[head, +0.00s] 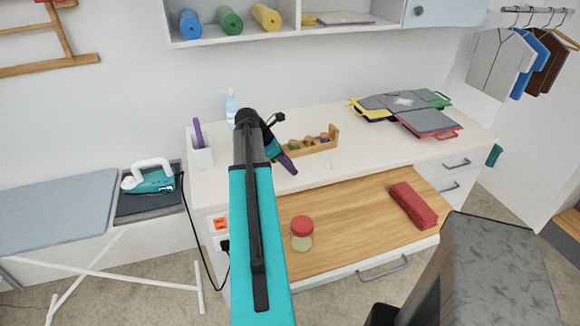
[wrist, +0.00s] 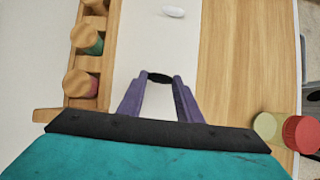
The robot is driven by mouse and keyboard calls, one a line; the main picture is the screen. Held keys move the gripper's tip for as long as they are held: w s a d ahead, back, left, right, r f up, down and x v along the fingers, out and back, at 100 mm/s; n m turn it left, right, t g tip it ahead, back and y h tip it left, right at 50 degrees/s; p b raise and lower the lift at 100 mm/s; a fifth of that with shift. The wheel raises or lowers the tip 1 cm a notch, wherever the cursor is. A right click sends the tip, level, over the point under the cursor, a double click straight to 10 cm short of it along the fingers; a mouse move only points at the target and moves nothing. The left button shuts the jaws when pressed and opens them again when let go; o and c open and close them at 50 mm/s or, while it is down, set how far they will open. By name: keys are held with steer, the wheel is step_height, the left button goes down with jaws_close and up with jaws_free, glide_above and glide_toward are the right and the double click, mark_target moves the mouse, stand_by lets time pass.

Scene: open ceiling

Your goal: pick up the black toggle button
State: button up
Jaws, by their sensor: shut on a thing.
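The black toggle button (wrist: 159,77) is a small dark oval held between the tips of my gripper's purple fingers in the wrist view. My gripper (wrist: 159,80) is shut on it, with the white worktop below. In the head view my gripper (head: 292,170) is over the worktop, just in front of the wooden rack; I cannot make out the button there. The wrist view does not clearly show how high the button is above the surface.
A wooden rack (head: 318,147) with spools stands behind my gripper. A small white oval (wrist: 172,11) lies on the worktop. A red-lidded jar (head: 302,235) and a folded red cloth (head: 413,205) are on the wooden board (head: 355,222). Folded fabrics (head: 405,108) lie at the right.

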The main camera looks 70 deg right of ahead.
step_height(320, 180, up, 2)
steer(key=shift+b, duration=0.35)
steer(key=shift+s+a+r, duration=0.1)
steer(key=shift+a+r, duration=0.05)
steer(key=shift+a, duration=0.1)
steer(key=s+a+b, duration=0.3)
steer(key=a, duration=0.4)
steer(key=s+a+r+b, duration=0.1)
steer(key=s+a+b, duration=0.2)
steer(key=a, duration=0.3)
steer(key=shift+a+r, duration=0.25)
steer(key=shift+a, duration=0.1)
steer(key=shift+s+r, duration=0.1)
